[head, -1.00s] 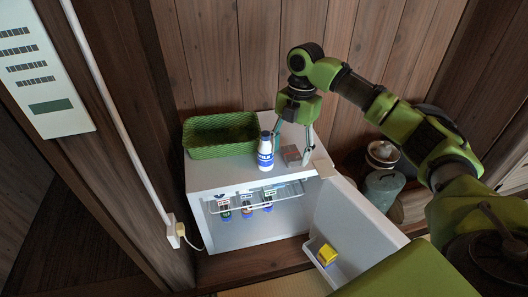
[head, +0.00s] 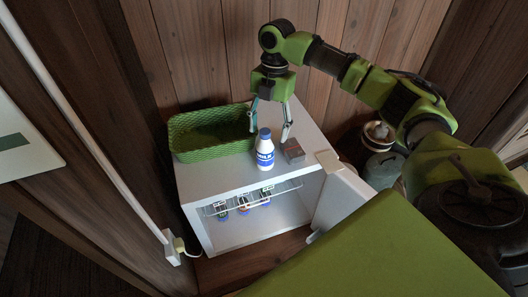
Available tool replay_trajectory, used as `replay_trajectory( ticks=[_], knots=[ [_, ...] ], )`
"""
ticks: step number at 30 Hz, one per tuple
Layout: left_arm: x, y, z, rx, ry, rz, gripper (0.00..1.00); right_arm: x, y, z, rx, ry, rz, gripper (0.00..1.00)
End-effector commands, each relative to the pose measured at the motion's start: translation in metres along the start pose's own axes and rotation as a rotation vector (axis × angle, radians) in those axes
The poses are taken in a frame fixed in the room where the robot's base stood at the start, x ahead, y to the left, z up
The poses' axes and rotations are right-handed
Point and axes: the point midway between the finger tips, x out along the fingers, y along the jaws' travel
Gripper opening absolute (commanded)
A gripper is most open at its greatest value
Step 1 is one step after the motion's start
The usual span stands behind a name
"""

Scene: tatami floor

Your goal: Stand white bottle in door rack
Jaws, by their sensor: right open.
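The fridge door (head: 343,192) stands open to the right. Its door rack is hidden behind a green part of my body. My left gripper is not in view.
A green woven basket (head: 208,151) sits on the fridge top at the left. A small grey-brown block (head: 293,151) lies right of the bottle. A lidded bin (head: 382,170) and a pot stand right of the fridge.

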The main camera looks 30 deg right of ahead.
Motion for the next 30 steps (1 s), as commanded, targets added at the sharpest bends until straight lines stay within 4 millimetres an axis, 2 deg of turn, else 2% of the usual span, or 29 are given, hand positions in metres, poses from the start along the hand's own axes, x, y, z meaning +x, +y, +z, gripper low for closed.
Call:
replay_trajectory(
  ticks=[1, 4, 14, 18, 24, 30],
  knots=[
    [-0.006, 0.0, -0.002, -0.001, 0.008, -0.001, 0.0, 0.013, -0.001, 0.0, 0.0, 0.001, -0.002, 0.57],
    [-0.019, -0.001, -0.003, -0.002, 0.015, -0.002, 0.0, 0.027, 0.0, 0.0, 0.0, 0.001, -0.001, 0.57],
    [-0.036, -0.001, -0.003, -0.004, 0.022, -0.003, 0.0, 0.045, 0.001, -0.001, 0.0, 0.0, 0.0, 0.57],
    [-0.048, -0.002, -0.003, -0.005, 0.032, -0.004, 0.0, 0.06, 0.001, -0.002, -0.001, 0.0, -0.001, 0.57],
    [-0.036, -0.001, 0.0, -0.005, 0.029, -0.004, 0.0, 0.09, 0.002, -0.004, -0.001, 0.0, 0.0, 0.57],
    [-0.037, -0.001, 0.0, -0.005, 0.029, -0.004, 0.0, 0.091, 0.002, -0.004, -0.001, -0.001, 0.001, 0.57]
  ],
)
